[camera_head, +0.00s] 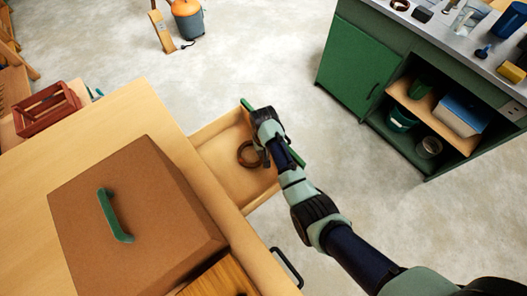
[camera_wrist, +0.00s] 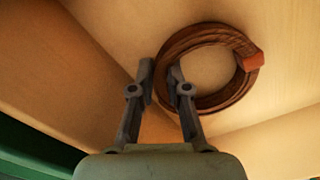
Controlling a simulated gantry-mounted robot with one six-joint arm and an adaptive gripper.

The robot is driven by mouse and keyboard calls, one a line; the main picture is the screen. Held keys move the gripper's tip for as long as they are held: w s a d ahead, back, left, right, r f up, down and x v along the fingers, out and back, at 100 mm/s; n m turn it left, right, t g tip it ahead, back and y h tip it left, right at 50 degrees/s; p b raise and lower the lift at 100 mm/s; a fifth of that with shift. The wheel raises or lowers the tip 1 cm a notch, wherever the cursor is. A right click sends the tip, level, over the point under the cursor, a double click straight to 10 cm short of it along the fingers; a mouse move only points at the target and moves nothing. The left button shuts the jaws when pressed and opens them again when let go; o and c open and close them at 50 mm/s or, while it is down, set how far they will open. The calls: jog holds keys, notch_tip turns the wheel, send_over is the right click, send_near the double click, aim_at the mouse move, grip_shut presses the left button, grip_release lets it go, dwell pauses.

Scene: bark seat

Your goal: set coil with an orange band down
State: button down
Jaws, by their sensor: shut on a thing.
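The coil is a brown ring of several turns, seen at the open drawer (camera_head: 225,159) in the head view (camera_head: 241,152). It shows larger in the wrist view (camera_wrist: 222,99), with its orange band (camera_wrist: 252,62) on the right side, away from my fingers. My gripper (camera_wrist: 162,72) is shut on the left part of the coil's rim, one finger on each side. In the head view my gripper (camera_head: 262,156) reaches into the drawer from the right. I cannot tell whether the coil touches the drawer floor.
The drawer's green front (camera_head: 296,157) and wooden walls surround my gripper closely. A brown box with a green handle (camera_head: 117,222) stands on the table at left. A red crate (camera_head: 45,109) sits beyond. A green workbench (camera_head: 349,65) stands at right. Floor between is clear.

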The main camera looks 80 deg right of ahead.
jog(key=c, duration=1.2)
grip_release()
jog(key=shift+o, duration=0.2)
notch_tip(320, 180, up, 12)
jog(key=p, duration=0.5)
jog(key=shift+r, duration=0.1)
